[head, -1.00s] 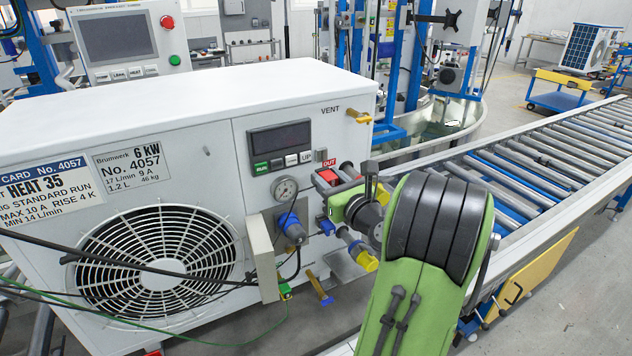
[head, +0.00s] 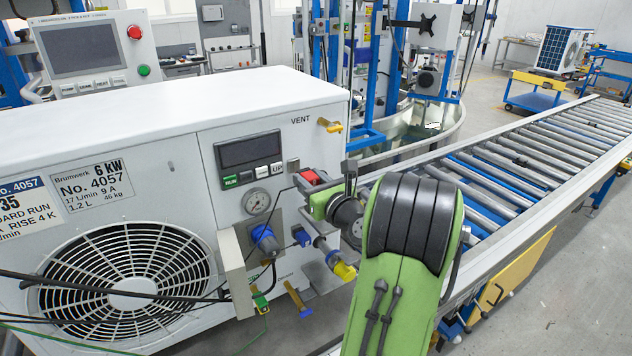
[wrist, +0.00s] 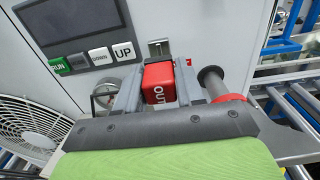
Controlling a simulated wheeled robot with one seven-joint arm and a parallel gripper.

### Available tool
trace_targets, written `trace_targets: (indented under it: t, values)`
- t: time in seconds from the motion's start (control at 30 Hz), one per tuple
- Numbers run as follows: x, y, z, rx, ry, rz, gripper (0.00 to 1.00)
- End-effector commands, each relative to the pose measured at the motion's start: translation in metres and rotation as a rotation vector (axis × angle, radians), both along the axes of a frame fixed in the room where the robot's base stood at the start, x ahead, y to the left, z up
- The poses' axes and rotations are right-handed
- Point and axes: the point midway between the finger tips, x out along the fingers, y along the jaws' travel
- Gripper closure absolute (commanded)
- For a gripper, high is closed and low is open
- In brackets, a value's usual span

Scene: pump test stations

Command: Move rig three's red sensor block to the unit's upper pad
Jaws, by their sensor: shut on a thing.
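The red sensor block (head: 312,177) is held in front of the white unit's right panel. In the wrist view the block (wrist: 158,83), marked OUT, sits between the two grey fingers of my gripper (wrist: 158,88). My gripper (head: 314,190) is shut on it. A small grey metal pad (head: 293,165) is on the panel, right of the display buttons. In the wrist view the pad (wrist: 159,47) shows just above and behind the block. I cannot tell whether block and pad touch.
A pipe stub with a red ring (wrist: 222,95) is close right of my gripper. A gauge (head: 256,201), a blue connector (head: 264,238) and a yellow-ended pipe (head: 343,270) are nearby. A yellow vent valve (head: 330,125) is above. A roller conveyor (head: 520,170) runs at the right.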

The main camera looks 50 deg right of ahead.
Motion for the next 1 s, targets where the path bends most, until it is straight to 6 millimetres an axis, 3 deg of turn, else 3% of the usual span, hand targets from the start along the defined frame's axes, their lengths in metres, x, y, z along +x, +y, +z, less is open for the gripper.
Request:
trace_targets:
  t: [0.3, 1.0]
  values:
    - [0.023, -0.007, 0.001, 0.0, 0.0, 0.0, 1.0]
    - [0.025, -0.008, 0.0, 0.0, 0.0, 0.0, 1.0]
